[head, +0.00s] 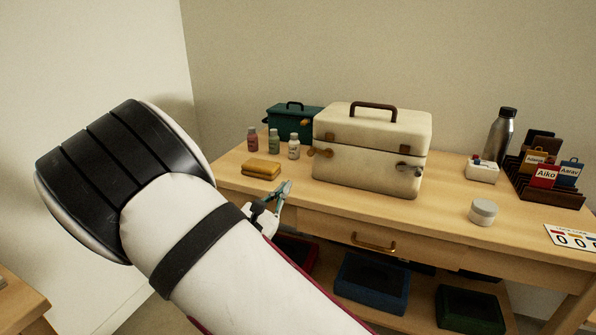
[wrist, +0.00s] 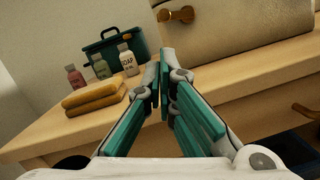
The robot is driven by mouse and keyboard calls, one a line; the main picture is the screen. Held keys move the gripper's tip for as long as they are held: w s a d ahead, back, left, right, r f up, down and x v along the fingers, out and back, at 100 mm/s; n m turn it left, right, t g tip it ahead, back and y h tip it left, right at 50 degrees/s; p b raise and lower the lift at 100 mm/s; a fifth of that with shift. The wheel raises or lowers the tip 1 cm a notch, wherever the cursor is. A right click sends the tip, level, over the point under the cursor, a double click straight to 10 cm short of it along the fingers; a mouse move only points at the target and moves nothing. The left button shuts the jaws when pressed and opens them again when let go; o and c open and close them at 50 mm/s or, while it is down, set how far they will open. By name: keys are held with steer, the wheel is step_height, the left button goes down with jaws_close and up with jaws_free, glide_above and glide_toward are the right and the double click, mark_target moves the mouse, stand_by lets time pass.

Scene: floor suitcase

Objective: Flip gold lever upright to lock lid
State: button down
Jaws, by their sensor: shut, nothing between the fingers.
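A cream case (head: 367,155) with a brown top handle stands on the wooden table, its lid down. A gold lever (head: 320,152) is on the left of its front, lying sideways; it also shows in the wrist view (wrist: 178,15) at the top. A dark grey lever (head: 408,170) is on the right of the front. My gripper (head: 285,188) is shut and empty at the table's front edge, below and left of the case, apart from the gold lever. In the wrist view my gripper (wrist: 164,70) has its teal fingertips together, below the lever.
Folded yellow cloths (head: 261,169) and several small bottles (head: 274,141) stand left of the case, before a teal box (head: 290,120). A white jar (head: 483,211) and a steel bottle (head: 502,135) are to the right. A drawer handle (head: 373,243) juts from the table front.

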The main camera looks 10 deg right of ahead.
mark_target(319, 154)
steer(key=b+x, duration=0.2)
steer(key=x, duration=0.8)
steer(key=shift+d+b, duration=0.1)
steer(key=shift+b, duration=0.3)
steer(key=shift+r, duration=0.15)
